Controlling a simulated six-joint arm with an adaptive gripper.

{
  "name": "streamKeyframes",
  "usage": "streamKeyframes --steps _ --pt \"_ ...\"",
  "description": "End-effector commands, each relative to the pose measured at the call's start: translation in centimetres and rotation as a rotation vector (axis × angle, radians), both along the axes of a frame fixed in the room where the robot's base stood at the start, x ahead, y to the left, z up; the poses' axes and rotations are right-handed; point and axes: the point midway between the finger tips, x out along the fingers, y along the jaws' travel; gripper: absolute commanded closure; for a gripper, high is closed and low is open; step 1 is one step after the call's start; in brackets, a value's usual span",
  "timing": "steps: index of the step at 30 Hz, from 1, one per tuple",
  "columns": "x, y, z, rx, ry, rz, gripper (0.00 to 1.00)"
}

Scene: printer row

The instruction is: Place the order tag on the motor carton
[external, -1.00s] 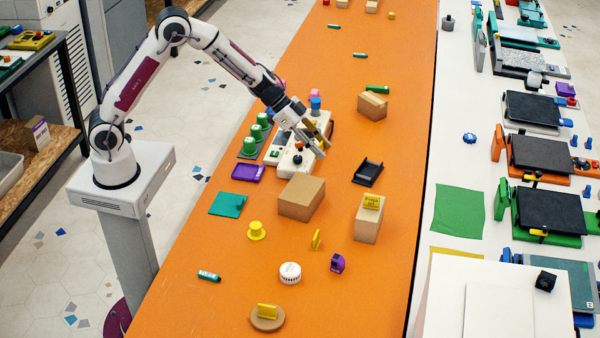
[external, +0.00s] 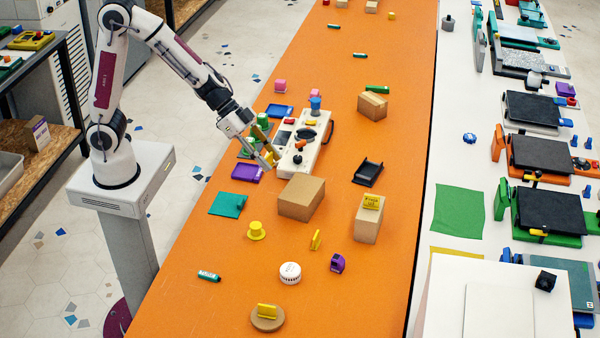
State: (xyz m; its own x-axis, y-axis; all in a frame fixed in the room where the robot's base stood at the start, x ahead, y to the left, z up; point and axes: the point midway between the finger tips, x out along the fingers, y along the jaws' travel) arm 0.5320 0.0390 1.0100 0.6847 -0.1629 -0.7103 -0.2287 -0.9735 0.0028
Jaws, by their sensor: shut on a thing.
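I cannot tell which is the motor carton.
The white control box (external: 297,160) with a black knob stands close to the right of my gripper. A purple tray (external: 247,173), green domes and a teal plate (external: 228,204) lie to the left.

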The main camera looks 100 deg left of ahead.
Motion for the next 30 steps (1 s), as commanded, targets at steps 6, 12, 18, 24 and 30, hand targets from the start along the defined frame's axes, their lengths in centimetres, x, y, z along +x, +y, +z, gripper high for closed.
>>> streamKeyframes --steps 6,12,18,24,30 --pt "-0.1 -1.6 1.2 0.005 0.007 0.034 0.77" --pt "1.9 -0.8 1.7 0.011 0.013 0.153 0.77" --pt "4.5 0.8 1.7 0.012 0.015 0.32 0.77" --pt "6.5 2.4 1.5 0.01 0.014 0.498 0.77" --pt "7.9 3.6 1.1 0.006 0.011 0.674 0.77"
